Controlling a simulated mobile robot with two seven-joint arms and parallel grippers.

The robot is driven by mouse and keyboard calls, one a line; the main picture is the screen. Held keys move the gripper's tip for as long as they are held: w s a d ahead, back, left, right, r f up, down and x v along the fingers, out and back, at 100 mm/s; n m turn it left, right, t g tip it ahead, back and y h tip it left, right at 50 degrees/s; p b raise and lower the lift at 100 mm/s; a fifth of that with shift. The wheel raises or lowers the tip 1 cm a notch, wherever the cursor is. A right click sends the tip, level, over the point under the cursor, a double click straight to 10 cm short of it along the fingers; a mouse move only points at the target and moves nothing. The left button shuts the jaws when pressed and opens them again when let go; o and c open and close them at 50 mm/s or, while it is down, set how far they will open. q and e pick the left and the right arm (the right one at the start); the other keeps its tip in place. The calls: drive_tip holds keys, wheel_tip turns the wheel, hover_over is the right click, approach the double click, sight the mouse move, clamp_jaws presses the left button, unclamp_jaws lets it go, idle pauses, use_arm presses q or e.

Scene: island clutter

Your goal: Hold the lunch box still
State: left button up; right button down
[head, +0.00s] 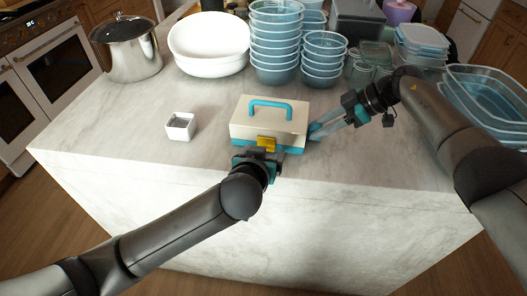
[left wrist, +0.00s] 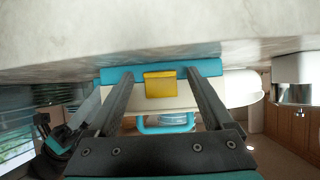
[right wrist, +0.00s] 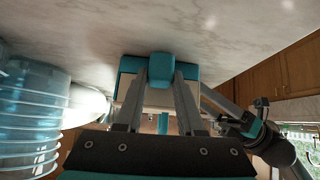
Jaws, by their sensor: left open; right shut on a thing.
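The lunch box (head: 262,112) stands closed near the island's front edge, cream with a teal base, a teal top handle (head: 270,103) and a yellow front latch (head: 266,142). My right gripper (head: 316,131) is shut at the box's right side. In the right wrist view its fingers close on a teal block (right wrist: 161,68) on that side. My left gripper (head: 268,153) is open in front of the box. In the left wrist view its fingers stand on either side of the yellow latch (left wrist: 160,85), apart from it. The box's back is hidden.
A small white square dish (head: 181,126) stands left of the box. Behind are a steel pot (head: 127,50), white bowls (head: 208,45), stacked teal-tinted bowls (head: 277,45) and clear containers (head: 490,95) at right. The marble worktop (head: 105,125) is clear at front left.

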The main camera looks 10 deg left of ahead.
drive_tip(key=shift+f, duration=0.15)
use_arm(q)
drive_tip(key=v, duration=1.2)
use_arm(e)
drive_tip(key=shift+c, duration=2.2)
unclamp_jaws()
drive_tip(key=shift+d+r, duration=0.1)
drive_tip(key=shift+r, duration=0.1)
drive_tip(key=w+v, duration=0.1)
drive_tip(key=v, duration=1)
drive_tip(key=shift+s+d+r, duration=0.25)
drive_tip(key=shift+s+r, duration=0.05)
drive_tip(key=shift+s, duration=0.2)
drive_tip(key=shift+r, duration=0.1)
drive_tip(key=shift+r, duration=2.95)
